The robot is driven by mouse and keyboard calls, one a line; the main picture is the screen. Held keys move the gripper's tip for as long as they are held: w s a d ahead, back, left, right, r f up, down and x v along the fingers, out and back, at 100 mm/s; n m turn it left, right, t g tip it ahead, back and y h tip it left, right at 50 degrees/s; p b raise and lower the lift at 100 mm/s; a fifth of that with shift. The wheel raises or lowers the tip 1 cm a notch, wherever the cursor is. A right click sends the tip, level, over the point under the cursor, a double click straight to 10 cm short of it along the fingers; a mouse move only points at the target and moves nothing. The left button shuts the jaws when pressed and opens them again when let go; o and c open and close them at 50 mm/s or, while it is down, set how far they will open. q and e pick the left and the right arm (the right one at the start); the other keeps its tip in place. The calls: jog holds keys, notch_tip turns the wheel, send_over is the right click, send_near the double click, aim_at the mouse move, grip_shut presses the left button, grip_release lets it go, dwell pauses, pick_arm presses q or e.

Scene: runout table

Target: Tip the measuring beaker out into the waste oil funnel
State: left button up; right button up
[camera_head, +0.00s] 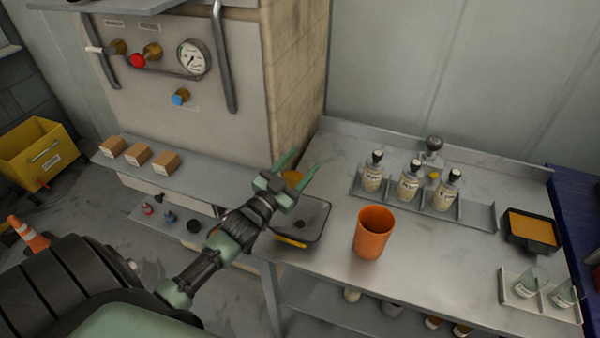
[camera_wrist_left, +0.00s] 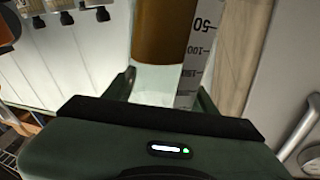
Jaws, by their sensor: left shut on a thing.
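My left gripper (camera_head: 297,174) is shut on the measuring beaker, which shows as a small amber patch (camera_head: 292,178) between the fingers. In the left wrist view the beaker (camera_wrist_left: 165,75) is between the fingers, with brown liquid (camera_wrist_left: 164,30) in it and a scale marked 50 beside it. Its tilt is hard to tell. Below the gripper, at the table's left end, is a grey dark-rimmed basin (camera_head: 313,212) with a dark hole, which seems to be the waste oil funnel. The gripper and arm hide part of it. My right gripper is out of view.
An orange cup (camera_head: 373,238) stands right of the basin. Several labelled bottles (camera_head: 409,182) stand in a rack (camera_head: 480,214) behind. A black tray with orange contents (camera_head: 532,229) and a tray of glass beakers (camera_head: 527,284) are at the right. A panel cabinet (camera_head: 290,80) rises behind the gripper.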

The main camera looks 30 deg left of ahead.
pick_arm(q)
jog(key=m+t+b, duration=0.1)
jog(key=m+b, duration=0.1)
jog(key=b, duration=0.1)
jog(key=shift+s+f, duration=0.1)
jog(key=shift+f, duration=0.1)
jog(key=m+h+b, duration=0.1)
jog(key=m+b, duration=0.2)
jog(key=m+t+h+b, duration=0.1)
jog(key=m+h+b, duration=0.1)
jog(key=m+b, duration=0.1)
jog(key=d+m+h+b, duration=0.1)
jog(key=m+h+b, duration=0.1)
jog(key=m+b, duration=0.1)
jog(key=shift+s+d+r+t+b, duration=0.1)
jog(key=shift+s+r+t+b, duration=0.15)
jog(key=shift+t+b, duration=0.2)
jog(key=m+h+b, duration=0.1)
jog(key=m+h, duration=0.1)
jog(key=m, duration=0.1)
jog(key=shift+s+d+r+b, duration=0.1)
jog(key=shift+s+d+b, duration=0.1)
jog(key=shift+b, duration=0.2)
jog(key=shift+r+m+g, duration=0.15)
jog(key=shift+m+g, duration=0.1)
jog(key=shift+m, duration=0.05)
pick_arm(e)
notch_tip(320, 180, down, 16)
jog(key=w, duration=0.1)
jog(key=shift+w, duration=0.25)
